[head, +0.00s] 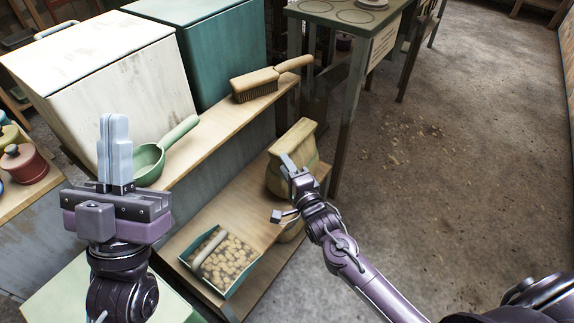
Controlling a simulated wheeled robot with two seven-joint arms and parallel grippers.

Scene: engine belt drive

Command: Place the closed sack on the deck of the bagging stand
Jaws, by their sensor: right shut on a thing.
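The closed sack (303,140), tan with a folded top, is upright at the right end of a low wooden deck (235,210), which looks like that of the bagging stand. My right gripper (283,188) is at the sack's front side and shut on it, hiding part of its body. Whether the sack's bottom touches the deck is hard to tell. My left gripper (114,148) is at the left, raised with its fingers together and empty.
A green-edged box of light pieces (225,258) occupies the deck's near left. The upper shelf holds a brush (262,82) and a green scoop (160,150), with white (110,85) and teal (215,45) bins behind. A green table (352,75) stands beyond. Floor at right is open.

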